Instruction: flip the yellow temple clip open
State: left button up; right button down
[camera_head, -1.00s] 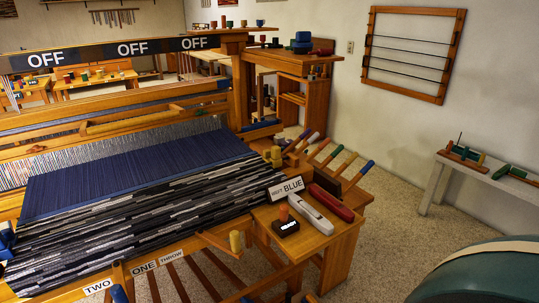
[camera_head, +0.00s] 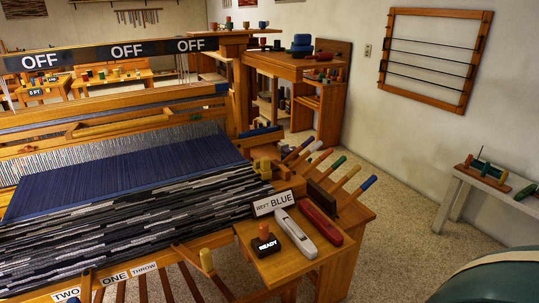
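Yellow blocks (camera_head: 262,168) sit at the right edge of the woven cloth, beside the loom's right post; they may be the yellow temple clip, but they are too small to tell whether it is open or shut. The striped cloth (camera_head: 130,225) lies across the loom, with dark blue warp behind it. Neither of my grippers is in view.
A wooden side shelf (camera_head: 290,262) at the loom's right holds a READY block (camera_head: 265,246), a white shuttle (camera_head: 294,232), a red shuttle (camera_head: 321,222) and a WEFT BLUE sign (camera_head: 276,203). Colored-tip handles (camera_head: 348,175) stick out behind. Carpet (camera_head: 400,235) is clear at right.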

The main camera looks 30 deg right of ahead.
aim_at(257, 163)
jog(key=l+u, duration=0.15)
jog(key=l, duration=0.3)
jog(key=k+l+u, duration=0.2)
jog(key=l, duration=0.2)
jog(key=l+u, duration=0.15)
jog(key=l, duration=0.3)
jog(key=l+u, duration=0.15)
jog(key=l, duration=0.25)
jog(key=k+l+u, duration=0.2)
jog(key=l, duration=0.2)
jog(key=l+u, duration=0.15)
jog(key=l, duration=0.2)
jog(key=k+l+u, duration=0.15)
jog(key=l, duration=0.2)
jog(key=k+l+u, duration=0.15)
jog(key=l, duration=0.15)
jog(key=l+u, duration=0.2)
jog(key=l, duration=0.35)
jog(key=k+l+u, duration=0.2)
jog(key=l, duration=0.3)
jog(key=l+u, duration=0.1)
jog(key=l, duration=0.35)
jog(key=k+l+u, duration=0.1)
jog(key=l, duration=0.3)
